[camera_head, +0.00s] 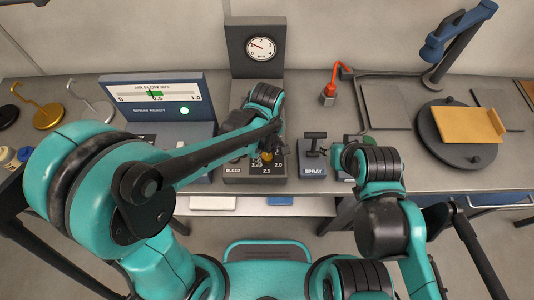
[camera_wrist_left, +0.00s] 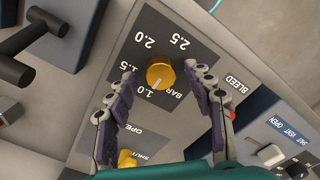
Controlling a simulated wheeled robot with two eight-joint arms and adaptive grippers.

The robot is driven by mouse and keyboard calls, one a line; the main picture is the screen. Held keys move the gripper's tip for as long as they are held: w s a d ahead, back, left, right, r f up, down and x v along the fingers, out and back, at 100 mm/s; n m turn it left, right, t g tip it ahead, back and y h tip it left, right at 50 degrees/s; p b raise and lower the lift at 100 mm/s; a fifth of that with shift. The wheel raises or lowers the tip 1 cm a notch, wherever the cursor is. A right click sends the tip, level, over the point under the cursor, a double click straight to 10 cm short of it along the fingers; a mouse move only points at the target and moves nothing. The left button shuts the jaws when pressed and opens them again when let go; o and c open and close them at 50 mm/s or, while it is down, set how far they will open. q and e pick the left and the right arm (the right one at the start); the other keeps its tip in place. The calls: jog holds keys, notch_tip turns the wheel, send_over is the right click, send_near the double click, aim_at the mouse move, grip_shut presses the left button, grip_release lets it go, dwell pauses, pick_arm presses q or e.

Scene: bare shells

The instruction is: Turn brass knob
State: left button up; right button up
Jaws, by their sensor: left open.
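The brass knob (camera_wrist_left: 160,75) is round, with a pale pointer mark toward the 1.0 label. It sits on a dark panel (camera_wrist_left: 180,32) marked BAR, with numbers from 1.0 to 2.5. My left gripper (camera_wrist_left: 158,88) is open over this panel, its fingertips on either side of the knob; I cannot tell whether they touch it. In the head view the knob (camera_head: 267,156) shows small beneath my left gripper (camera_head: 266,143). A smaller brass knob (camera_wrist_left: 127,158) lies near the OPEN and SHUT labels, partly hidden. My right gripper's fingers are not visible.
A dial gauge (camera_head: 262,48) stands behind the panel. A display (camera_head: 155,97) with a green light is to its left. A black-handled SPRAY unit (camera_head: 313,158) is close on the right. A round dark stand (camera_head: 455,150) with a tan plate (camera_head: 468,125) is farther right.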

pick_arm(q)
jog(key=shift+f, duration=0.35)
jog(key=c, duration=1.2)
jog(key=shift+o, duration=0.2)
